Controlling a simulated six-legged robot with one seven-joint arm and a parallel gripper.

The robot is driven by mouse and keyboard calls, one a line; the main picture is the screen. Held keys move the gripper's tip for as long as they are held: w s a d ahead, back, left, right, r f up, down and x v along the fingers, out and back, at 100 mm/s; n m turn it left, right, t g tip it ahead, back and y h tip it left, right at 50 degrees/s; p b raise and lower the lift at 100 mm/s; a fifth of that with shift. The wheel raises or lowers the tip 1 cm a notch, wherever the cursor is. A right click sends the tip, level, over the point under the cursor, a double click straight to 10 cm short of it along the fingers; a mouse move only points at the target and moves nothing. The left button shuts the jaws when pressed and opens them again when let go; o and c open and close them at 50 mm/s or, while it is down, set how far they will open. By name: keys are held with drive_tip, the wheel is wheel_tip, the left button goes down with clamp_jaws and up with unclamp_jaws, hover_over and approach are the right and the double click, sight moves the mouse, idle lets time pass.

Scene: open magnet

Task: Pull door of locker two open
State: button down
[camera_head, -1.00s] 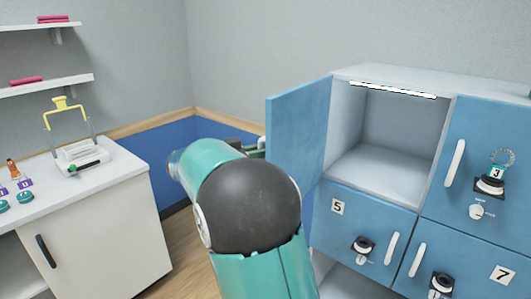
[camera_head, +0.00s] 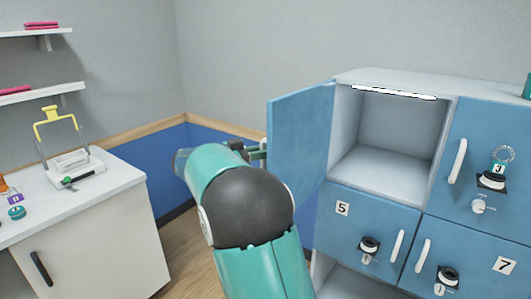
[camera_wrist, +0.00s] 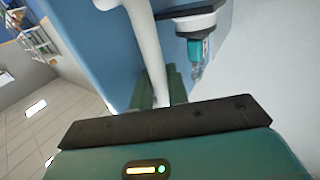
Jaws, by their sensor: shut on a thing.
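My gripper (camera_head: 258,150) is at the outer side of the door, partly hidden by my arm in the head view. In the wrist view, my gripper's fingers (camera_wrist: 160,88) are shut on the white door handle (camera_wrist: 147,45). A dark lock with a teal part (camera_wrist: 197,35) sits on the door beside the handle.
Closed locker doors 3 (camera_head: 485,150), 5 (camera_head: 345,235) and 7 (camera_head: 480,262) surround the open compartment. A white counter (camera_head: 100,200) with a yellow-handled device (camera_head: 70,165) stands on the left. Wooden floor (camera_head: 190,250) lies free between counter and lockers.

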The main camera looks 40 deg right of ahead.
drive_tip(key=shift+w, duration=0.1)
idle(0.4)
drive_tip(key=c, duration=1.5)
unclamp_jaws()
drive_tip(key=shift+o, duration=0.2)
drive_tip(key=shift+a, duration=0.1)
drive_tip(key=v, duration=1.3)
drive_tip(key=shift+a, duration=0.3)
drive_tip(key=shift+w, duration=0.1)
